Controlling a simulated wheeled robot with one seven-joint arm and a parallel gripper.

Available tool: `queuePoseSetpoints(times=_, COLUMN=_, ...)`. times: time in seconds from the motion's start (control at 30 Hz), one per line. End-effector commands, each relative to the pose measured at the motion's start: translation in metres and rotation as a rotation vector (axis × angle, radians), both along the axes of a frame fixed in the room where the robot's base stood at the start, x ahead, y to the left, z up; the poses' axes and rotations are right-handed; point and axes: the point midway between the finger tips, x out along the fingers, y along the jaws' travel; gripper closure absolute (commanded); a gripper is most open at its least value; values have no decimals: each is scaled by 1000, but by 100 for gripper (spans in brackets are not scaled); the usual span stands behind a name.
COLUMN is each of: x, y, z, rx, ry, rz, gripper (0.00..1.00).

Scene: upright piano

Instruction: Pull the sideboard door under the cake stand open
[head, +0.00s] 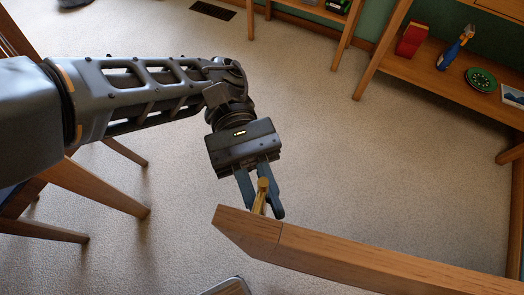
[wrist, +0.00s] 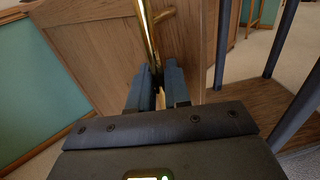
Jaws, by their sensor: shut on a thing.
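The wooden door (wrist: 105,60) fills the upper middle of the wrist view, with a brass bar handle (wrist: 149,32) on its face. In the head view a long wooden edge (head: 350,255) runs from the centre to the lower right, with the brass handle (head: 261,190) at its left end. My gripper (head: 262,208) is shut on the handle, one finger on each side of it. In the wrist view the fingers (wrist: 158,88) also close around the bar. The cake stand is not in view.
A wooden chair (head: 90,185) stands at the left under my arm. A wooden shelf unit (head: 450,85) with small objects stands at the upper right. Carpet (head: 330,150) is clear between them. A green panel (wrist: 30,95) shows left of the door in the wrist view.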

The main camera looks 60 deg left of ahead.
Motion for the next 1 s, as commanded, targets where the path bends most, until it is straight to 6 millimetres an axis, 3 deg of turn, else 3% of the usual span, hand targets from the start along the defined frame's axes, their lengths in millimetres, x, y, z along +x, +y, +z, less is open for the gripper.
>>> queuePoseSetpoints(times=0.57, x=3, y=-2, z=-3, rx=-1, ry=0, rz=-16, gripper=100)
queuePoseSetpoints(times=0.6, x=3, y=-2, z=-3, rx=-1, ry=0, rz=-16, gripper=82)
queuePoseSetpoints(times=0.7, x=3, y=-1, z=-3, rx=0, ry=0, rz=-15, gripper=72)
queuePoseSetpoints(times=1.0, x=2, y=0, z=-1, rx=0, ry=1, rz=-15, gripper=71)
